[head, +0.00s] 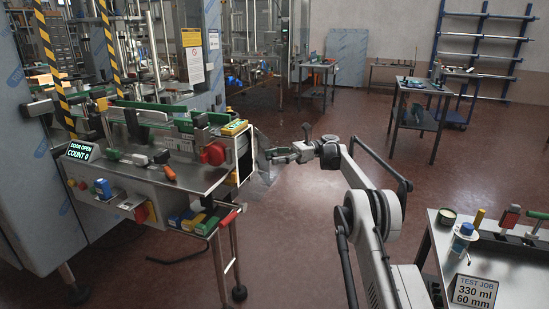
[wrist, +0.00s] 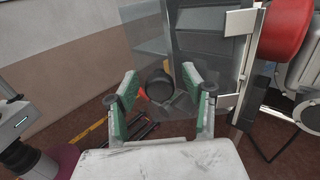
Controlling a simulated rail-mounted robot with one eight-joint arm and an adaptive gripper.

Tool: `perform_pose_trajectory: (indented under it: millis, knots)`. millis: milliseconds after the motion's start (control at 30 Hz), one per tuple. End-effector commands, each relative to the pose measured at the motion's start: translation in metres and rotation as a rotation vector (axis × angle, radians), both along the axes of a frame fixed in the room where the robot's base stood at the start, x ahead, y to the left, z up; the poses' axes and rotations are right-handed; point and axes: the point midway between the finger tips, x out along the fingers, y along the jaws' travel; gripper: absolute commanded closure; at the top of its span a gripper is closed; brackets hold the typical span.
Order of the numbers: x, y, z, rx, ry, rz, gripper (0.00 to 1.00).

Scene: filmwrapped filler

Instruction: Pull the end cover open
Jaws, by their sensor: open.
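The end cover is a see-through panel at the right end of the machine. In the head view it shows faintly (head: 262,150) by my gripper (head: 272,155). In the wrist view the cover (wrist: 205,45) fills the upper middle, with pale hinge plates along its right edge. A round black knob (wrist: 160,88) shows on the panel. My gripper (wrist: 160,80) is open, its green-padded fingers to the left and right of the knob. I cannot tell whether either finger touches the knob or panel.
The machine's display (head: 80,151) reads "DOOR OPEN COUNT 0". A red round part (head: 213,153) sits near the machine's end, with a red-tipped rail (head: 228,218) below. A bench with tools (head: 480,240) stands at the right. The floor between is mostly clear.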

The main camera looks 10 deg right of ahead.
Motion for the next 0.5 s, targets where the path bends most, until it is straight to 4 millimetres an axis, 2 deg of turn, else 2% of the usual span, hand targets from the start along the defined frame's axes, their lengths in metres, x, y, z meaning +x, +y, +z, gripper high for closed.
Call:
perform_pose_trajectory:
  millis: [167,500]
  knots:
    - [0.000,0.000,0.012,0.000,0.000,0.000,0.55]
    - [0.000,0.000,0.071,0.000,0.000,0.000,0.55]
